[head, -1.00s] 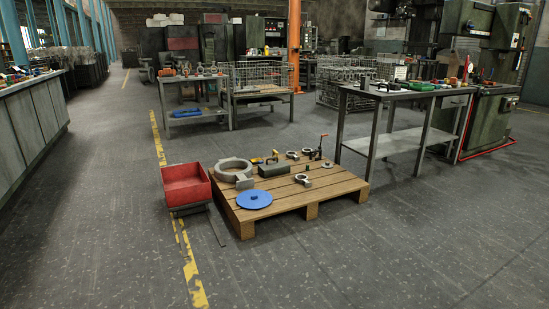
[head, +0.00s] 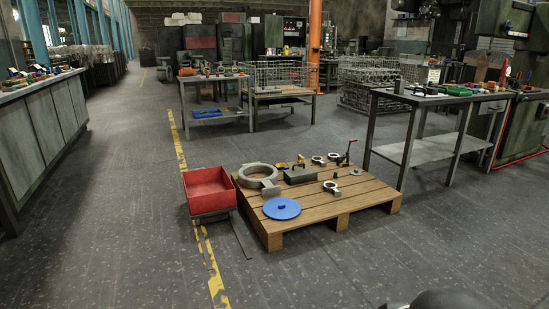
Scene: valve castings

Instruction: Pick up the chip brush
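I cannot make out a chip brush for certain among the small items in the head view. Small tools and parts lie on the right workbench (head: 440,97), including a green item (head: 456,90) and upright handles near its right end. They are too small to tell apart. More small items lie on the far-left counter (head: 30,84) and the back table (head: 213,76). My gripper is not in view. A dark rounded shape at the bottom right edge may be part of my arm.
A wooden pallet (head: 345,205) holds a large ring casting (head: 258,183), a blue disc (head: 281,209), a grey block (head: 300,175) and smaller parts. A red bin (head: 209,194) stands left of it. Wire baskets (head: 372,85) stand behind. The floor in front is clear.

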